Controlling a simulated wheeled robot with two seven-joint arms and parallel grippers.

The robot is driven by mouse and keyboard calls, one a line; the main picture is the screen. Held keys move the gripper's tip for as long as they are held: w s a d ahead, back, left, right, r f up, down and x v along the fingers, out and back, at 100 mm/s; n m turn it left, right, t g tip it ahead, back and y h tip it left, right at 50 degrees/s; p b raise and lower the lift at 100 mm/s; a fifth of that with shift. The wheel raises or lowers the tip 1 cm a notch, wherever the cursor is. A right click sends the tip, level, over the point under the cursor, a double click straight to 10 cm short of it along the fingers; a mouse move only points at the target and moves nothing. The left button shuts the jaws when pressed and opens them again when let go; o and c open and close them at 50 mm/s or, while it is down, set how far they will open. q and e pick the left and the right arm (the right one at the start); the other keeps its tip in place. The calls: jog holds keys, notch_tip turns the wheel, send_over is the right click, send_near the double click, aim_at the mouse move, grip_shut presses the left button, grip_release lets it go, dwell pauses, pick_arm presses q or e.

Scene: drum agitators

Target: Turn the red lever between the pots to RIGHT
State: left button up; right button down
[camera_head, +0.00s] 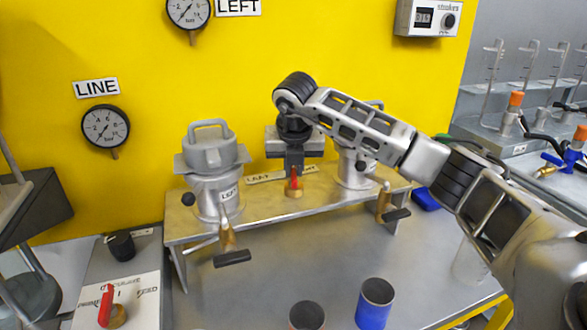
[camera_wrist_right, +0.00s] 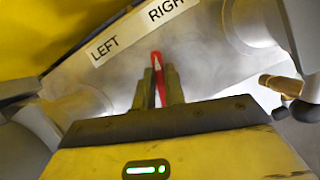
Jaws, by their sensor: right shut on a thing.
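The red lever (camera_head: 294,181) stands on a brass base on the shelf (camera_head: 270,213) between the two metal pots. My right gripper (camera_head: 294,170) reaches down over it from above and is shut on it. In the right wrist view the lever (camera_wrist_right: 157,72) shows red between the two fingers (camera_wrist_right: 160,88). A label plate (camera_wrist_right: 130,35) behind it reads LEFT and RIGHT. In that view the lever's tip lies below the gap between the two words. The left pot (camera_head: 214,180) is marked LEFT. The right pot (camera_head: 354,168) is partly hidden by my right arm. My left gripper is not in view.
Brass-and-black handles (camera_head: 230,250) and (camera_head: 390,207) stick out in front of the pots. A blue cup (camera_head: 374,305) and a dark cup (camera_head: 307,315) stand in front of the shelf. Another red lever (camera_head: 106,305) is on a panel at lower left. Glassware stands at right.

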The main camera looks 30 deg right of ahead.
jog(key=m+h, duration=0.1)
jog(key=m, duration=0.3)
jog(key=shift+r+g, duration=0.1)
jog(key=shift+g, duration=0.3)
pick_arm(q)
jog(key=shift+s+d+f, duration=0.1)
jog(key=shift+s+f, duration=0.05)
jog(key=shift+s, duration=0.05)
pick_arm(e)
jog(key=shift+m+h, duration=0.3)
jog(key=shift+m, duration=0.3)
jog(key=shift+m+g, duration=0.3)
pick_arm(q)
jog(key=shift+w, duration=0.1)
pick_arm(e)
jog(key=c, duration=1.5)
grip_release()
jog(key=shift+o, duration=0.2)
pick_arm(q)
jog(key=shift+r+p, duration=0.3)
jog(key=shift+p, duration=0.35)
pick_arm(e)
jog(key=v, duration=1.6)
